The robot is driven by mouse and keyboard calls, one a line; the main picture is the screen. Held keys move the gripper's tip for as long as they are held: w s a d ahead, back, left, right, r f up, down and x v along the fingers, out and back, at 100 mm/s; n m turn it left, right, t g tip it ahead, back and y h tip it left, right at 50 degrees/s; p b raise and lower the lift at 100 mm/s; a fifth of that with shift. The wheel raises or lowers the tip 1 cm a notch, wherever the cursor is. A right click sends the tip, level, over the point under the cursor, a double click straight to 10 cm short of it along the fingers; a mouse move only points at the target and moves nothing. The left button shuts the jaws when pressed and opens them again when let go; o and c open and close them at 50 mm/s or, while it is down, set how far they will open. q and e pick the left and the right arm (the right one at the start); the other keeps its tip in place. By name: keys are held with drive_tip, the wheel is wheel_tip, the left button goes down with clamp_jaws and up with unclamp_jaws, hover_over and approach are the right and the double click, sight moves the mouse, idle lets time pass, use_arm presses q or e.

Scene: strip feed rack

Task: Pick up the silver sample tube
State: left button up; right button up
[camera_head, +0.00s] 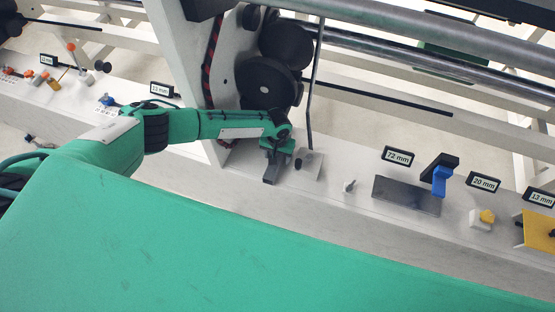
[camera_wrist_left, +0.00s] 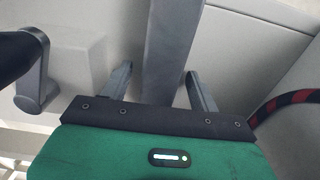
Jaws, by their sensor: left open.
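My left gripper (camera_head: 272,175) is over the pale ledge at the foot of the white rack post. In the left wrist view its two fingers (camera_wrist_left: 160,71) are apart. A long flat grey bar (camera_wrist_left: 173,35) shows between and beyond them; I cannot tell whether it is the silver sample tube or whether the fingers touch it. A small silver-grey piece (camera_head: 348,186) stands on the ledge to the right of the gripper, clear of it. No other thing is clearly a silver tube. My right gripper is out of view.
A dark upright rod and lever (camera_head: 309,155) stand close to the gripper's right; a grey handle (camera_wrist_left: 40,85) shows left in the wrist view. Black rollers (camera_head: 268,83) are above. A dark plate (camera_head: 405,195), blue clamp (camera_head: 440,180) and labelled parts line the ledge at right.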

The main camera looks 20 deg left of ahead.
use_arm(q)
drive_tip(key=c, duration=1.3)
drive_tip(key=shift+r, duration=0.1)
clamp_jaws()
